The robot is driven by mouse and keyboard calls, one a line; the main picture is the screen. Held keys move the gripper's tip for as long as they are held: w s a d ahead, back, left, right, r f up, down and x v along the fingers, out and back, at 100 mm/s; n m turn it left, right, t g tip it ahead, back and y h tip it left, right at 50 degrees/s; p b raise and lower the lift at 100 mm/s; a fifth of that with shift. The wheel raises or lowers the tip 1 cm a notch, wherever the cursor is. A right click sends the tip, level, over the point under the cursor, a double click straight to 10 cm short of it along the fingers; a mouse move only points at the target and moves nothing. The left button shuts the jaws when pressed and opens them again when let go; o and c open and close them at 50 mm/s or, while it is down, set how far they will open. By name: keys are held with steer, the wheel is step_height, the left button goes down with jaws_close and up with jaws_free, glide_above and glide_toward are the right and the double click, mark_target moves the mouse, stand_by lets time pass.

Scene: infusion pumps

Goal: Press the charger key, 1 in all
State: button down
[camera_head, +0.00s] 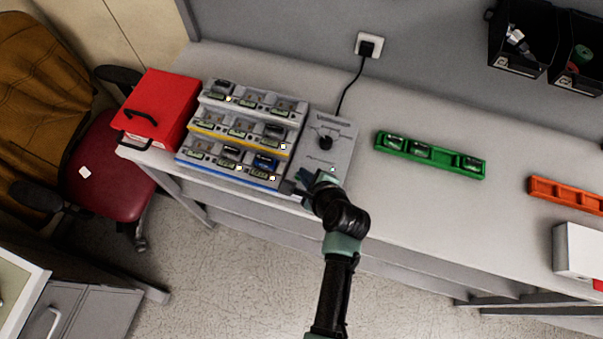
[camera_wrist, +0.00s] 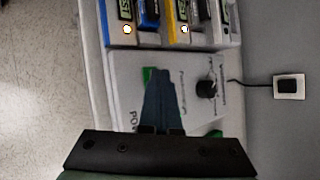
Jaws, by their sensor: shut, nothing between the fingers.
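The charger has a grey control panel (camera_head: 340,137) with a black knob (camera_head: 325,143), which also shows in the wrist view (camera_wrist: 206,88). My gripper (camera_head: 300,183) is over the panel's front end, beside the battery rack. In the wrist view my gripper (camera_wrist: 161,72) is shut and empty, its fingers pointing at the panel. A green patch (camera_wrist: 148,74), possibly a key, shows beside the fingertips and is partly hidden by them. Another green patch (camera_wrist: 215,134) shows just above the gripper body. I cannot tell whether the fingertips touch the panel.
The stepped rack (camera_head: 285,125) left of the panel holds several battery packs with small lights. A red box (camera_head: 165,105) stands further left. A green tray (camera_head: 430,155) and an orange tray (camera_head: 565,195) lie to the right. The bench between panel and green tray is clear.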

steer(key=shift+r+p, duration=0.75)
steer(key=shift+p, duration=0.2)
step_height(320, 180, up, 5)
steer(key=p, duration=0.5)
steer(key=shift+r, duration=0.1)
stand_by(0.5)
